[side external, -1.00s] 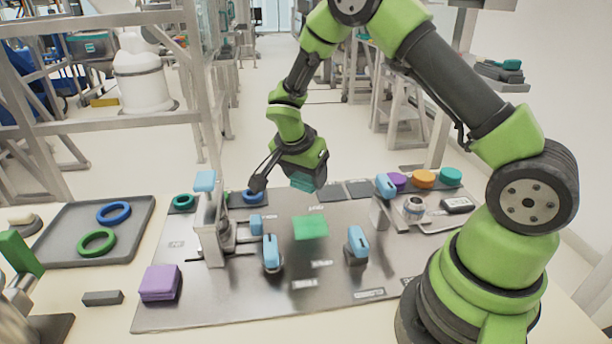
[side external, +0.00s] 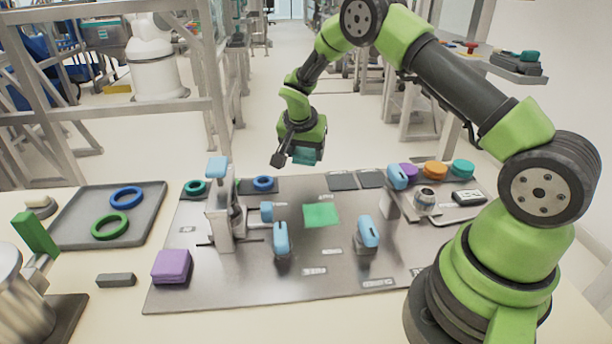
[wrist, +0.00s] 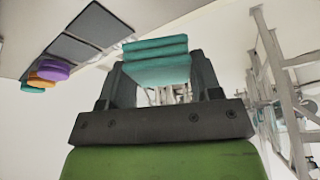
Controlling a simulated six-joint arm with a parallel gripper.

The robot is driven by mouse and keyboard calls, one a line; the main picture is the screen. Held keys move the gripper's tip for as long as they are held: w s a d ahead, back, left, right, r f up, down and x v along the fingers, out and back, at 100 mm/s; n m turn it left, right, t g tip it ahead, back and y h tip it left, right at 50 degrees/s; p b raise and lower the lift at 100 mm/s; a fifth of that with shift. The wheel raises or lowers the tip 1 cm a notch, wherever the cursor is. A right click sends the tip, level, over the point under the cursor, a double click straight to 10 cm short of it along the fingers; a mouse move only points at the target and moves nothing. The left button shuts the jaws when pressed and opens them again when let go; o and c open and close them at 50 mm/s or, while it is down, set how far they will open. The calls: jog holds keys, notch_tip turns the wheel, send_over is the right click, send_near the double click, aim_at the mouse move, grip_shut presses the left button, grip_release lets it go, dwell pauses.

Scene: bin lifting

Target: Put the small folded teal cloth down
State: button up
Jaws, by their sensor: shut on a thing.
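The small folded teal cloth (wrist: 155,62) is held between the two dark fingers of my gripper (wrist: 155,75) in the wrist view. In the side external view my gripper (side external: 303,150) is raised above and behind the far edge of the metal board, and the teal cloth (side external: 306,156) shows at its underside. The cloth is clear of any surface. A flat green square (side external: 321,214) lies on the middle of the board, in front of and below my gripper.
Blue-topped clamps (side external: 281,239) stand around the green square. A purple folded block (side external: 172,266) sits at the board's front left. Two dark grey squares (side external: 342,181) lie at the far edge. A grey tray (side external: 75,225) with rings stands left.

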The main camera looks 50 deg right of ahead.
aim_at(307, 181)
jog(key=shift+f, duration=3.1)
jog(key=shift+f, duration=0.1)
jog(key=o, duration=1)
jog(key=shift+c, duration=0.2)
